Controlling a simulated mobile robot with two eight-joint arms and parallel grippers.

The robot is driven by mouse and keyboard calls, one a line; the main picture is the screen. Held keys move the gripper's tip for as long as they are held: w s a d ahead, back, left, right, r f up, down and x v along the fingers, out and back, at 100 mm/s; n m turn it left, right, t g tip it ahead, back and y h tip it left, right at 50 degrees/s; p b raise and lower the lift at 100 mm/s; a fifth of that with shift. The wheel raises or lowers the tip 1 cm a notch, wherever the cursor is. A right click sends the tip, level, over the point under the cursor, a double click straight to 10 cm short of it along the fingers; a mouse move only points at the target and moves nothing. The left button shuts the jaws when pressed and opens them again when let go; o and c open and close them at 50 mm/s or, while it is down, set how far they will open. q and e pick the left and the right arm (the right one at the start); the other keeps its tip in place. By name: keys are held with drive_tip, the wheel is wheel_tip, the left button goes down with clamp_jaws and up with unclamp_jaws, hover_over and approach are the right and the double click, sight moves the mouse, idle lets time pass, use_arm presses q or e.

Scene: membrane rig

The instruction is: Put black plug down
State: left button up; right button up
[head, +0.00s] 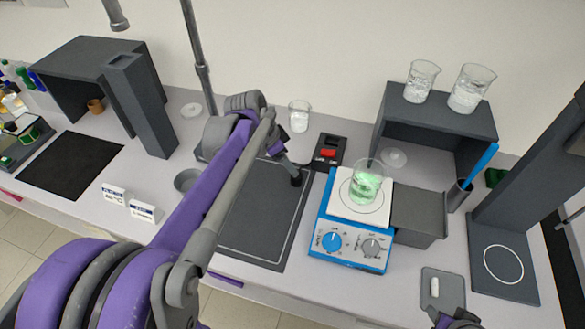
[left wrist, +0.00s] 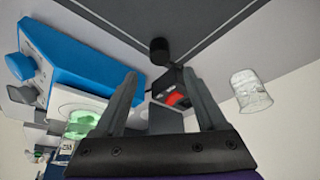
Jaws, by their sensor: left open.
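The black plug (head: 296,181) is a small dark cylinder at the right edge of the dark grey mat (head: 250,235). In the left wrist view the plug (left wrist: 158,48) stands on the mat's edge, beyond my fingertips and roughly between them. My left gripper (head: 287,165) is open, with clear space between its fingers; in the left wrist view (left wrist: 160,74) nothing sits between them. In the head view the gripper is very close to the plug; I cannot tell whether they touch. Only a bit of my right gripper (head: 455,318) shows at the bottom edge; its fingers are unclear.
A black box with a red switch (head: 327,152) is right behind the plug. A blue stirrer (head: 350,235) with a beaker of green liquid (head: 366,183) stands to the right. A glass beaker (head: 299,117) is at the back. Most of the mat is bare.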

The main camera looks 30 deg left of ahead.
use_arm(q)
drive_tip(key=v, duration=0.5)
use_arm(e)
drive_tip(key=shift+r, duration=0.1)
idle(0.4)
